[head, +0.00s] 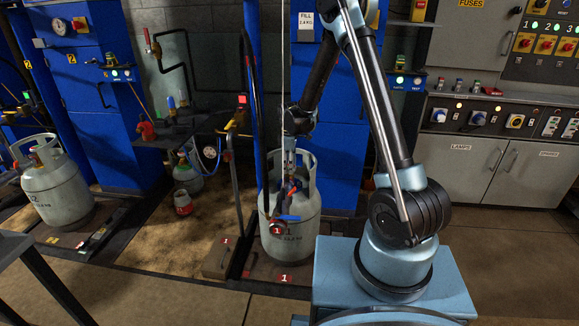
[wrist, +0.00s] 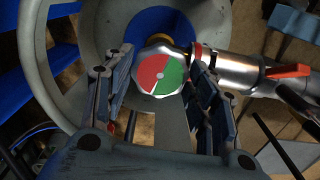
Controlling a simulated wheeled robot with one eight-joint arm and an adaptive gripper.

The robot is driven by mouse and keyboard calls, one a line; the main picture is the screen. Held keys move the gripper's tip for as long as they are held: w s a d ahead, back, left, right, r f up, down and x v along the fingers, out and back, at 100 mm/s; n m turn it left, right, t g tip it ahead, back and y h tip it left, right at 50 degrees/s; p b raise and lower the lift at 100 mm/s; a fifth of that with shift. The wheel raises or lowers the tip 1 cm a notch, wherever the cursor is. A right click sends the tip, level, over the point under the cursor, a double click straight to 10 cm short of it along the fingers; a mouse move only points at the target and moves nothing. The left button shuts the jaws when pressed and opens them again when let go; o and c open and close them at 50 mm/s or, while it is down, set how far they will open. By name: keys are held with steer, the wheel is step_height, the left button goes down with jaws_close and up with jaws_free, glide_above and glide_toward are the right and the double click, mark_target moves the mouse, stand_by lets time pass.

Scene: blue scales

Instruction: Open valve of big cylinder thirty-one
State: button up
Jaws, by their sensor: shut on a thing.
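A big grey gas cylinder (head: 305,232) stands upright on the floor station marked 1, below my arm. Its printed label is too small to read surely. Its valve handwheel (wrist: 160,77), half red and half green, faces the wrist camera. My gripper (head: 290,178) reaches down inside the cylinder's collar (wrist: 38,60). Its two fingers are shut on the handwheel, one on each side. The handwheel is hidden by my gripper in the head view. A silver connector (wrist: 235,72) with a red lever (wrist: 288,70) joins the valve from the right.
Another big grey cylinder (head: 62,185) stands at the left. A small grey cylinder (head: 187,175) and a small red one (head: 183,203) stand between them. A blue cabinet (head: 335,165) is close behind the gripped cylinder.

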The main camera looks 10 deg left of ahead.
steer(key=shift+w+n, duration=0.15)
steer(key=shift+n, duration=0.25)
steer(key=o, duration=1)
steer(key=shift+o, duration=0.2)
step_height(320, 180, up, 12)
stand_by(0.4)
